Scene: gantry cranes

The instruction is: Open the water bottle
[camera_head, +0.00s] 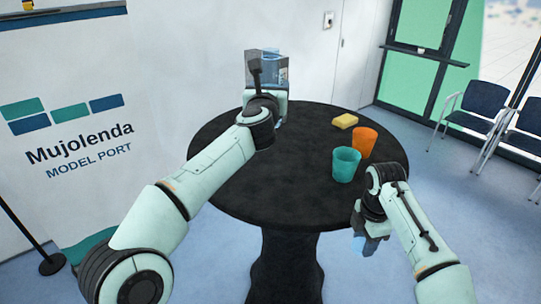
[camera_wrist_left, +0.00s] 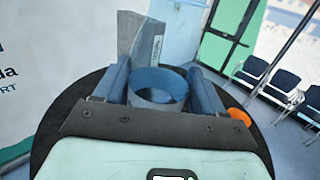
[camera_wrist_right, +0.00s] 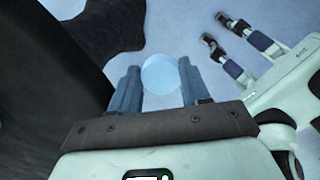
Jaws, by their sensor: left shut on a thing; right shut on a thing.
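My left gripper (camera_head: 268,70) is over the back of the round table, beside a grey block and bluish clear part. In the left wrist view its fingers (camera_wrist_left: 155,88) are shut on a blue round body with an open ring-shaped rim, which looks like the water bottle (camera_wrist_left: 158,82). The arm partly hides it in the head view. My right gripper (camera_head: 368,238) hangs beyond the table's right front edge, pointing down. In the right wrist view its fingers (camera_wrist_right: 155,85) are shut on a light blue disc, which looks like the cap (camera_wrist_right: 162,74), apart from the bottle.
The black round table (camera_head: 290,185) holds a teal cup (camera_head: 346,165), an orange cup (camera_head: 364,143) and a yellow sponge (camera_head: 345,121) on its right side. The grey block (camera_head: 255,66) stands at the back. Chairs (camera_head: 476,108) stand at the right. The table's front middle is clear.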

